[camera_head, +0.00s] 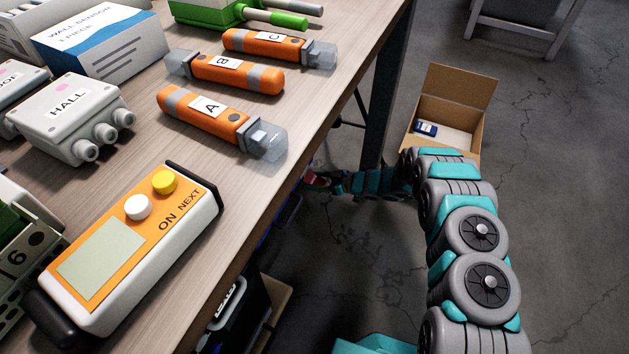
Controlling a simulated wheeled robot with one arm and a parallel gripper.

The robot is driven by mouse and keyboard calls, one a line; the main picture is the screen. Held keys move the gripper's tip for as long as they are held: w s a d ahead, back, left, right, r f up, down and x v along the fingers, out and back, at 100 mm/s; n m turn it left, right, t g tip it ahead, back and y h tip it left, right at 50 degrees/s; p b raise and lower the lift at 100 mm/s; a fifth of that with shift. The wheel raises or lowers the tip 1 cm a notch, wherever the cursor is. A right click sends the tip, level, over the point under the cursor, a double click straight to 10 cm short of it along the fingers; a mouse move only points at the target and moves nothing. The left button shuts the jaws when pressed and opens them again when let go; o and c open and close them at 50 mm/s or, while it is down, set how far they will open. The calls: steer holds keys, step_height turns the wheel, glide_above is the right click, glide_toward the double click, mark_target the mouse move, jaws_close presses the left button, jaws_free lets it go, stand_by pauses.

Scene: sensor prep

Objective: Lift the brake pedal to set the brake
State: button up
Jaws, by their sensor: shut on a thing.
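My gripper (328,184) is small in the view, low beside the table's right edge, at the far end of my grey and teal arm. It is shut on a small red piece, which looks like the brake pedal (315,179). The piece is partly hidden by the gripper and the table edge. Its tilt and what it is fixed to cannot be made out.
The wooden table (330,60) holds orange sensors A (190,104), B (235,72) and C (265,42), a HALL box (70,115) and an orange-white tester (130,250). A dark table leg (390,90) and an open carton (455,105) stand near my arm.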

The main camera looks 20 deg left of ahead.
jaws_close()
steer(key=h+p, duration=0.1)
steer(key=r+h+p, duration=0.1)
steer(key=shift+r+h, duration=0.25)
steer(key=shift+h, duration=0.15)
steer(key=shift+r+h+p, duration=0.1)
steer(key=shift+h+p, duration=0.5)
steer(key=shift+h, duration=0.5)
steer(key=shift+d, duration=0.1)
steer(key=o, duration=1.4)
jaws_free()
